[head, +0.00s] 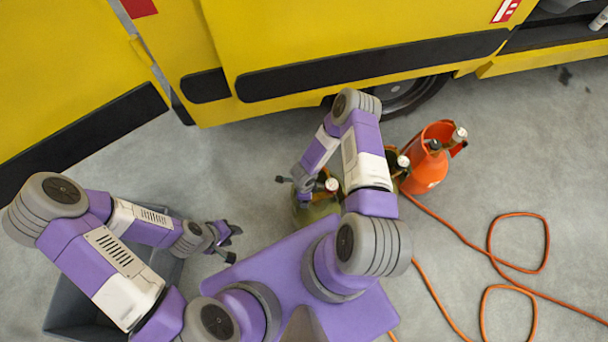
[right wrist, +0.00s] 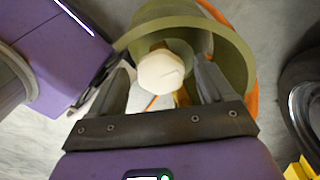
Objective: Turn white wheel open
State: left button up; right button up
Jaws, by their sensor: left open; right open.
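The white wheel (head: 331,184) sits on top of an olive green cylinder (head: 308,212), partly hidden by my right arm. In the right wrist view the white wheel (right wrist: 162,72) shows as a faceted knob, with the green cylinder's collar (right wrist: 215,35) around it. My right gripper (right wrist: 163,85) is open, its two fingers apart on either side of the wheel in that view; I cannot tell whether they touch it. In the head view it is beside the wheel, partly hidden. My left gripper (head: 230,243) is open and empty above the floor, to the left.
An orange cylinder (head: 428,172) with a light-coloured knob stands to the right, with another cylinder top (head: 403,162) beside it. An orange hose (head: 490,250) loops across the floor. A yellow truck (head: 330,35) fills the back. A grey bin (head: 75,305) stands at lower left.

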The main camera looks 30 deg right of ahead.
jog(key=c, duration=1)
jog(key=shift+c, duration=0.2)
